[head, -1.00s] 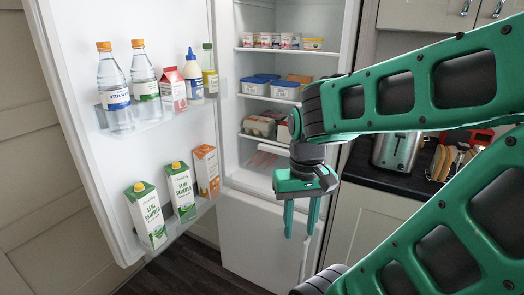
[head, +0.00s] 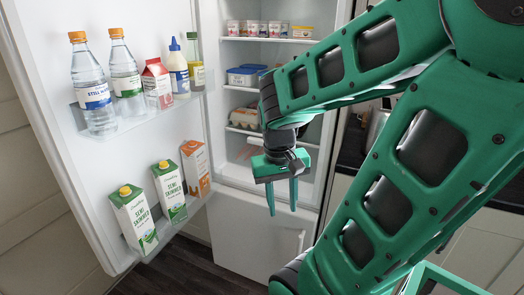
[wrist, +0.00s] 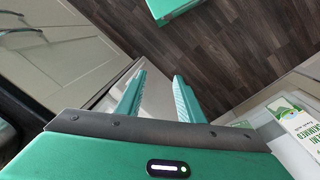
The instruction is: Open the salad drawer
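The fridge door stands wide open at the left of the head view. The salad drawer (head: 236,173) is the pale, see-through bin at the bottom of the fridge compartment, with something orange faintly visible inside. My arm and gripper hide its right part. My gripper (head: 282,205) points down in front of the fridge, its fingers apart and empty. In the wrist view my gripper (wrist: 158,88) also shows two separated fingers with nothing between them. The drawer cannot be made out in the wrist view.
The open fridge door (head: 60,150) carries bottles and cartons on two racks, including a milk carton (head: 134,220). A lower white door (head: 245,235) sits beneath the fridge compartment. Shelves above hold tubs and an egg box (head: 245,118). Dark floor (head: 190,270) shows below.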

